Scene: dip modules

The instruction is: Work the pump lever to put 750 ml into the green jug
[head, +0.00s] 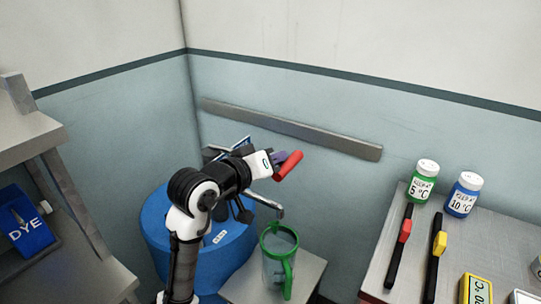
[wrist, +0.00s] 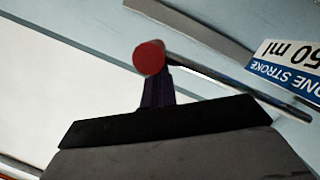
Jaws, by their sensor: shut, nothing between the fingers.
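The pump lever's red grip (head: 288,165) stands above the blue drum (head: 158,225). My gripper (head: 279,157) is shut and empty, with its purple fingers right beside the red grip. In the wrist view the red grip's round end (wrist: 149,58) shows just past the fingertips of my gripper (wrist: 155,82). I cannot tell whether they touch. The green jug (head: 287,270), clear with a green rim and handle, stands below the metal spout (head: 268,204). Its liquid level is not clear. A label (wrist: 290,68) reading "ONE STROKE" and "50 ml" is partly cut off.
The jug stands on a small grey stand (head: 312,270). A blue DYE box (head: 25,222) is at left. A metal rail (head: 300,133) crosses the wall.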

